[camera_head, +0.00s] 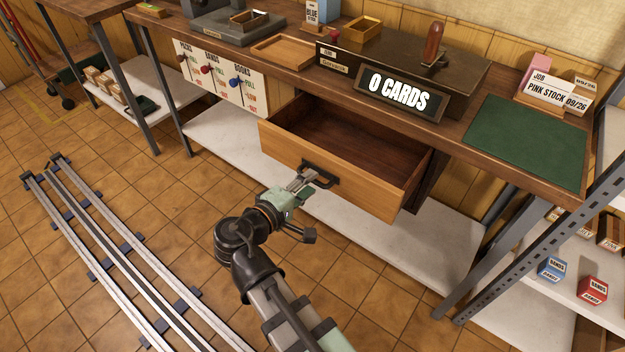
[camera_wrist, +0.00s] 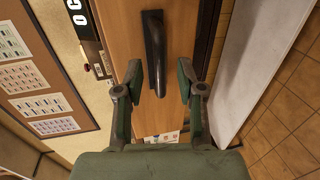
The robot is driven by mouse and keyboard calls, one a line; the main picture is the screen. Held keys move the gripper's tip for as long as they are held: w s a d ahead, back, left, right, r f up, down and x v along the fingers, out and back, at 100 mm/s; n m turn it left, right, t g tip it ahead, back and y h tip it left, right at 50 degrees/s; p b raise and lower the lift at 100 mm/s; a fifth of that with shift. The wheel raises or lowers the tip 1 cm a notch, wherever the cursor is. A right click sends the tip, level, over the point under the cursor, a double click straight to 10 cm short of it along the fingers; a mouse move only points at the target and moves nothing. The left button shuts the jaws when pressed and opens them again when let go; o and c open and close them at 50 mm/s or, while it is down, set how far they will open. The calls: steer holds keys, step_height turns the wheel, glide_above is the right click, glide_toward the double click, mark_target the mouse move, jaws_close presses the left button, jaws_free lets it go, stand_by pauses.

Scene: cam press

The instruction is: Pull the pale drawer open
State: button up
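The pale wooden drawer (camera_head: 350,176) stands pulled out under the bench, and its brown inside looks empty. Its dark handle (camera_head: 320,173) is on the front panel. My gripper (camera_head: 307,182) is at the handle in the head view. In the wrist view my gripper (camera_wrist: 157,78) is open, with one finger on each side of the handle (camera_wrist: 156,55). Gaps show between the handle and both fingers. I cannot tell how deep the handle sits between them. The drawer front (camera_wrist: 178,55) lies beyond the fingers.
Above the drawer is a sign (camera_head: 400,95) reading "0 CARDS". A green mat (camera_head: 527,140) lies on the bench (camera_head: 455,128) at right. A white lower shelf (camera_head: 400,250) runs beneath the drawer. Floor rails (camera_head: 105,250) lie at left. A metal rack (camera_head: 535,165) stands at right.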

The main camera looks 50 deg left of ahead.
steer(key=v, duration=0.9)
steer(key=shift+s, duration=0.15)
